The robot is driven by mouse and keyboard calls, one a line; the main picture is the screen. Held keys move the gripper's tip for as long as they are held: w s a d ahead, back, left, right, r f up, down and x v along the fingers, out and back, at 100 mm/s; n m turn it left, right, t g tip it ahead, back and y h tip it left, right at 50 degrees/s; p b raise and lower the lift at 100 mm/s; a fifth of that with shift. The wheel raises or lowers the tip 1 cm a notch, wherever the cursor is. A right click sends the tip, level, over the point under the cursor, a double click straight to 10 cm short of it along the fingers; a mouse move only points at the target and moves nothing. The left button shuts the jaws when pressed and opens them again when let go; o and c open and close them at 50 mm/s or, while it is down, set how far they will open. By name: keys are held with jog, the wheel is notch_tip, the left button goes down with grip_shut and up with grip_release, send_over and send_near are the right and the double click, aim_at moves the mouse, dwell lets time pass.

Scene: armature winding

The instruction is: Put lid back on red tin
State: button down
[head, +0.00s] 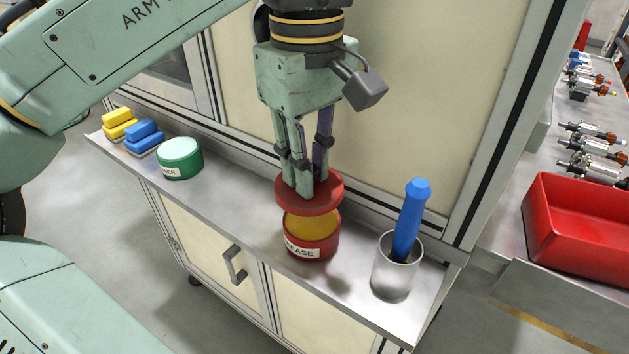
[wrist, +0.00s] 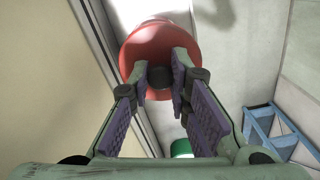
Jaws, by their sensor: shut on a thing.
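The red tin (head: 311,246) stands upright on the metal shelf, with a label reading "EASE" in view and yellow-orange contents showing at its open top. My gripper (head: 307,190) is above the tin, pointing down, shut on the red lid (head: 328,203) by its dark knob (wrist: 160,77). The lid is held level or nearly so, a little above the tin's rim, and hides the back of the opening. In the wrist view the lid (wrist: 158,45) lies between and beyond the fingers (wrist: 160,80).
A metal cup (head: 394,277) with a blue-handled tool (head: 411,220) stands right of the tin. A green tin (head: 180,160), blue blocks (head: 145,138) and yellow blocks (head: 119,124) are at the left. The cabinet wall rises behind the shelf (head: 235,195), which is clear left of the tin.

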jog(key=shift+w+d+r, duration=0.15)
jog(key=shift+w+d, duration=0.05)
jog(key=shift+w, duration=0.1)
jog(key=b, duration=0.5)
send_over(312, 219)
notch_tip(312, 219, down, 4)
jog(key=shift+f, duration=1.2)
jog(key=shift+r+p, duration=0.1)
jog(key=shift+p, duration=0.25)
jog(key=shift+f+p, duration=0.25)
jog(key=shift+p, duration=0.15)
dwell(1.5)
jog(key=c, duration=1.4)
grip_release()
jog(key=shift+o, duration=0.5)
jog(key=o, duration=0.4)
jog(key=shift+c, duration=0.2)
